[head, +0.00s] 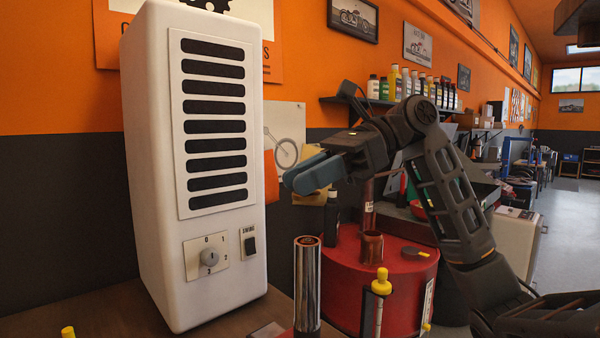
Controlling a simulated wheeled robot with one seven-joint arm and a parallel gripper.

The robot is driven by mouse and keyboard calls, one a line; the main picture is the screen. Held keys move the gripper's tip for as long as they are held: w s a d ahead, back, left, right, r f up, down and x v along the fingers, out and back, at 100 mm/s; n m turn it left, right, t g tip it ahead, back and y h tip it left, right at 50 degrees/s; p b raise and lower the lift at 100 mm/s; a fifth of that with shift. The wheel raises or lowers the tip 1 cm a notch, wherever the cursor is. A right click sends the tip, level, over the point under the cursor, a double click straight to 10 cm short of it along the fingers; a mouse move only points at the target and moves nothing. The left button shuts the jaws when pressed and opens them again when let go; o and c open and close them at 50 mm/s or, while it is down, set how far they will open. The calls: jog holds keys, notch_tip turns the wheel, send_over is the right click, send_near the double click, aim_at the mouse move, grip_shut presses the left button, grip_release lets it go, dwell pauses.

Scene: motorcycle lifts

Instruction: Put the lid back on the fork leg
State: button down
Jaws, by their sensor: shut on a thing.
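A shiny chrome tube with a copper-coloured top, which looks like the fork leg (307,289), stands upright at the lower middle; its foot is cut off by the frame edge. My gripper (304,178) is above it, with blue-grey fingers pointing left and closed together. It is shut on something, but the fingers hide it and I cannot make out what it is. A flat dark disc (415,253) lies on the red drum (345,299); I cannot tell whether it is the lid.
A white upright heater (150,170) stands left of my gripper, close by. A copper cup (372,246) and a dark bottle (331,220) stand on the drum. A yellow-capped cylinder (377,300) stands right of the tube. A bottle shelf (385,103) hangs behind.

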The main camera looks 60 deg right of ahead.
jog(key=shift+f+b, duration=1.75)
jog(key=shift+f, duration=1.15)
jog(key=shift+s+d+p, duration=0.1)
jog(key=shift+p, duration=0.85)
jog(key=shift+f+p, duration=0.15)
jog(key=shift+p, duration=0.9)
dwell(0.7)
dwell(0.3)
jog(key=shift+c, duration=1.5)
grip_release()
jog(key=shift+r, duration=3.5)
